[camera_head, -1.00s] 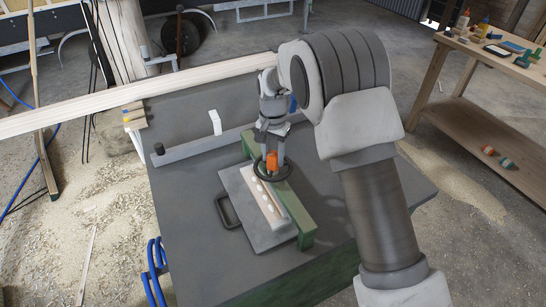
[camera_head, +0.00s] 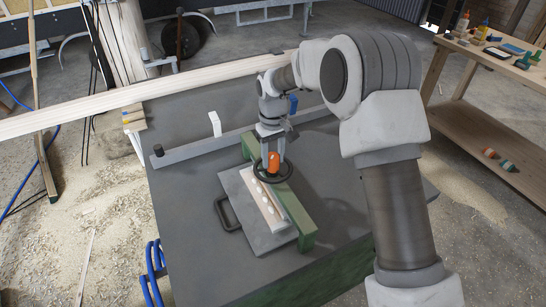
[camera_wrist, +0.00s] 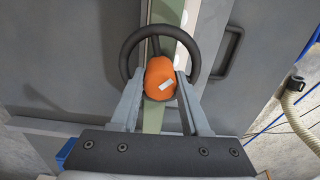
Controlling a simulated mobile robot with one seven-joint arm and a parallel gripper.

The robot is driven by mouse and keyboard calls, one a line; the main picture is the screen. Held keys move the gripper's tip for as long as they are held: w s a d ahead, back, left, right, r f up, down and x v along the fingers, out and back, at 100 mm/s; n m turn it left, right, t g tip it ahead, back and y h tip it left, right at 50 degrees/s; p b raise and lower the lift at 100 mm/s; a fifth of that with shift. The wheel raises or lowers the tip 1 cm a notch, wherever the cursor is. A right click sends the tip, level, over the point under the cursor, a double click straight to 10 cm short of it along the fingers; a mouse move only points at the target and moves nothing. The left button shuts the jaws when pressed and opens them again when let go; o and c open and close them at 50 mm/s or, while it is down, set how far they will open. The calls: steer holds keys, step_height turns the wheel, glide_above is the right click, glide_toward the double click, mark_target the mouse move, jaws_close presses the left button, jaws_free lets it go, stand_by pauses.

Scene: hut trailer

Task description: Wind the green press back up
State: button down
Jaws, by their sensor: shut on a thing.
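The green press (camera_head: 299,220) stands on the grey table, its long green beam running over a grey plate (camera_head: 234,186). A dark round handwheel (camera_head: 287,175) with an orange knob (camera_head: 273,161) sits on top of the beam. In the wrist view the handwheel (camera_wrist: 128,57) shows as a ring with the orange knob (camera_wrist: 160,76) at its near side. My gripper (camera_wrist: 160,84) is shut on the orange knob, one finger on each side. In the head view my gripper (camera_head: 272,150) comes down onto the knob from above. The press's screw is hidden below the wheel.
A pale strip with light round spots (camera_head: 266,206) lies on the plate beside the beam. A grey rail (camera_head: 196,147) with a white upright tab (camera_head: 215,122) crosses the table behind. A long timber (camera_head: 150,87) spans the far edge. A wooden bench (camera_head: 490,125) stands at right.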

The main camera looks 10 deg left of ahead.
mark_target(273, 155)
steer(key=n, duration=0.3)
steer(key=shift+r+n, duration=0.1)
steer(key=shift+n, duration=0.3)
steer(key=n, duration=0.3)
steer(key=shift+p, duration=0.35)
steer(key=n+p, duration=0.1)
steer(key=n, duration=0.5)
steer(key=shift+n, duration=0.4)
steer(key=shift+c, duration=1.9)
jaws_free()
step_height(273, 155, up, 17)
steer(key=shift+r, duration=0.15)
